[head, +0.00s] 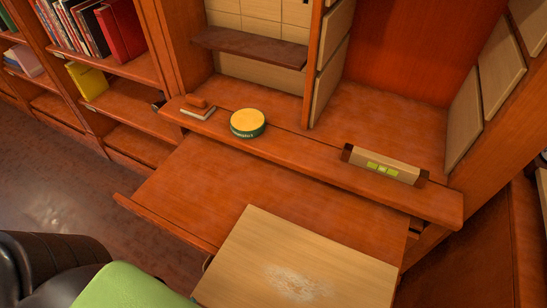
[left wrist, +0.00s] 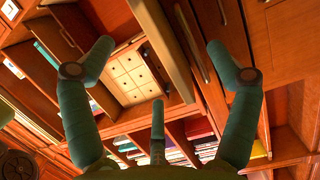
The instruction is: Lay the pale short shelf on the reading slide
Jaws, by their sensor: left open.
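A pale wooden board (head: 310,265), which looks like the short shelf, is at the bottom centre of the head view with a white powdery patch on it. Its far edge overlaps the orange-brown pull-out surface (head: 245,180), which looks like the reading slide. I cannot tell whether the board rests on it or is above it. My left gripper (left wrist: 158,65) shows in the left wrist view with its teal fingers spread open. A pale board edge (left wrist: 164,45) shows between the fingers, apparently beyond them. Neither gripper shows in the head view.
A ledge behind the slide bears a round yellow-topped tin (head: 247,123), a pale box-like level with green windows (head: 384,166) and a small flat piece (head: 197,112). A dark brown shelf (head: 250,47) is above. A green cushion-like thing (head: 130,287) is at the bottom left.

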